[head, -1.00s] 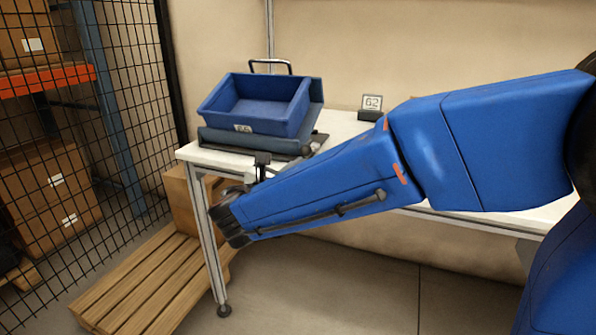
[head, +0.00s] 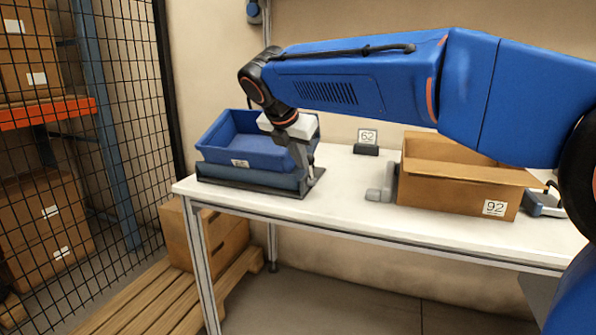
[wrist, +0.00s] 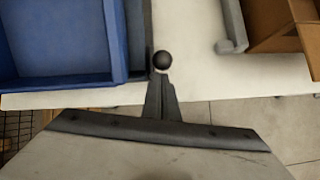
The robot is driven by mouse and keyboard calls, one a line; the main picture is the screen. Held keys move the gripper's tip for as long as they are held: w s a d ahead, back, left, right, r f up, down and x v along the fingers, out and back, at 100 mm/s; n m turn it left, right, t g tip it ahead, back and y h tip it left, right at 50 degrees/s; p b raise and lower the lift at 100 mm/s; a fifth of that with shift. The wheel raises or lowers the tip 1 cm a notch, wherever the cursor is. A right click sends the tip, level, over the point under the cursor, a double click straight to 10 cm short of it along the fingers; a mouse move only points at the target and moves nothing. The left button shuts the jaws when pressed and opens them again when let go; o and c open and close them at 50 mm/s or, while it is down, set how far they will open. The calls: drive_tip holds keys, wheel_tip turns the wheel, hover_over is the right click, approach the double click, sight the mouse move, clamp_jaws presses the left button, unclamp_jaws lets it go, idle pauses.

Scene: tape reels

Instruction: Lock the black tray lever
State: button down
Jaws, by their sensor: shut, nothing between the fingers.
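A blue bin (head: 235,150) sits on a black tray base (head: 225,186) at the left end of the white table. My gripper (head: 306,165) points down at the bin's right side, near the right end of the base. In the wrist view my gripper (wrist: 161,84) is shut and empty. A black ball knob (wrist: 162,61), seemingly the lever's end, shows just beyond the fingertips, right of the blue bin (wrist: 60,40). I cannot tell whether the fingers touch it. The rest of the lever is hidden.
An open cardboard box (head: 455,190) marked 92 stands right on the table (head: 345,200), with a grey block (head: 380,190) beside it. A small sign (head: 367,140) marked 62 stands behind. The table between the base and box is clear. A mesh fence (head: 120,130) stands left.

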drive_tip(key=shift+w+d+r+g, duration=0.25)
drive_tip(key=shift+w+r, duration=0.15)
drive_tip(key=shift+w, duration=0.15)
drive_tip(key=shift+w+d+r+g, duration=0.15)
drive_tip(key=shift+w+r+g, duration=0.1)
drive_tip(key=shift+w+r, duration=0.2)
drive_tip(key=shift+w, duration=0.15)
drive_tip(key=shift+r, duration=0.1)
